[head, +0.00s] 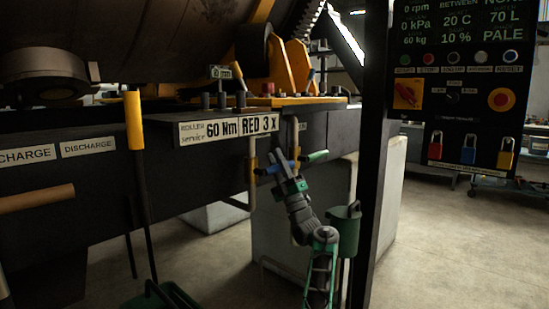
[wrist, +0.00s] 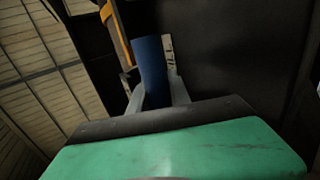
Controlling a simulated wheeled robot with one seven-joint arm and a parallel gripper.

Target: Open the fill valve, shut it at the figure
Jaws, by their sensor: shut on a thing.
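A blue valve lever (head: 266,170) shows on the pipework under the machine's front edge in the head view. My gripper (head: 283,168) reaches up to it from below. In the wrist view the blue lever (wrist: 151,68) stands between the two grey fingers (wrist: 153,92), which are shut on it. A green lever (head: 315,157) sits just to the right of my gripper. No lettering on either lever is readable, so I cannot tell which is the fill valve. The panel display (head: 460,22) reads 0 kPa, 60 kg, 20 C, 10 %, 70 L and PALE.
A dark post (head: 374,150) stands right of my arm. A green bucket (head: 344,229) hangs beside a pale tank (head: 285,235). A yellow-handled tool (head: 134,120) leans at left. Red, blue and yellow padlocks (head: 468,150) hang under the panel. Floor at right is open.

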